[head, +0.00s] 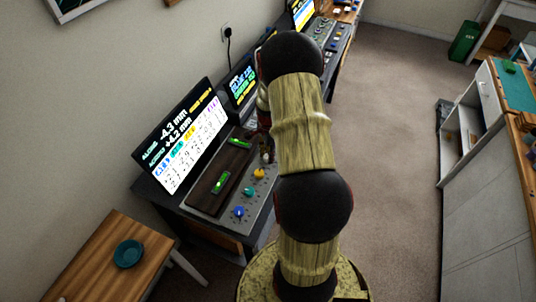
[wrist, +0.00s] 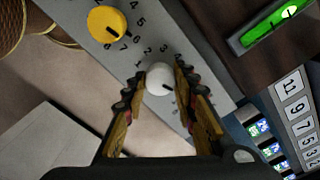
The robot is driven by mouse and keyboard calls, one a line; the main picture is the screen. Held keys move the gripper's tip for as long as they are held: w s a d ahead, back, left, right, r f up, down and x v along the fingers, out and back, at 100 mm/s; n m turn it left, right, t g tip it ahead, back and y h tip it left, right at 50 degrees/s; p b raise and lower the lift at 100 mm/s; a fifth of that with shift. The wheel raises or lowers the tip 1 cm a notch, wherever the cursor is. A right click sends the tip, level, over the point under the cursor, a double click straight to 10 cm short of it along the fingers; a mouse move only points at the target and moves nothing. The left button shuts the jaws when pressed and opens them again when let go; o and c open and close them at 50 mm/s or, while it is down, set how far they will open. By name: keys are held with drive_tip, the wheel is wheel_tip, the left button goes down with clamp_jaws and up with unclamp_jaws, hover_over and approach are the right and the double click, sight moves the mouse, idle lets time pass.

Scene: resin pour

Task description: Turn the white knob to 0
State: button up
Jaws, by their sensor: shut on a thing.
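The white knob (wrist: 158,78) sits on the grey control panel (wrist: 205,50) in the wrist view, between the two fingers of my gripper (wrist: 157,88). The fingers are shut on the knob, one on each side. In the head view my arm covers most of this area and the gripper is hard to make out.
A yellow knob (wrist: 107,24) is up and left of the white one; it also shows in the head view (head: 259,174), with teal (head: 249,191) and blue (head: 239,212) knobs. A brown panel with green gauges (head: 221,183) and a screen (head: 185,140) stand left. Open floor lies right.

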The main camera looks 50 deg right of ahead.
drive_tip(key=n, duration=0.5)
drive_tip(key=shift+n, duration=0.3)
drive_tip(key=n+p, duration=0.1)
drive_tip(key=n, duration=0.5)
drive_tip(key=shift+w, duration=0.1)
drive_tip(key=n, duration=0.5)
drive_tip(key=shift+n, duration=0.4)
drive_tip(key=n, duration=1.2)
drive_tip(key=shift+n+p, duration=0.3)
drive_tip(key=shift+n, duration=0.1)
drive_tip(key=n, duration=1)
drive_tip(key=shift+n, duration=0.4)
drive_tip(key=n, duration=0.5)
drive_tip(key=shift+n, duration=0.4)
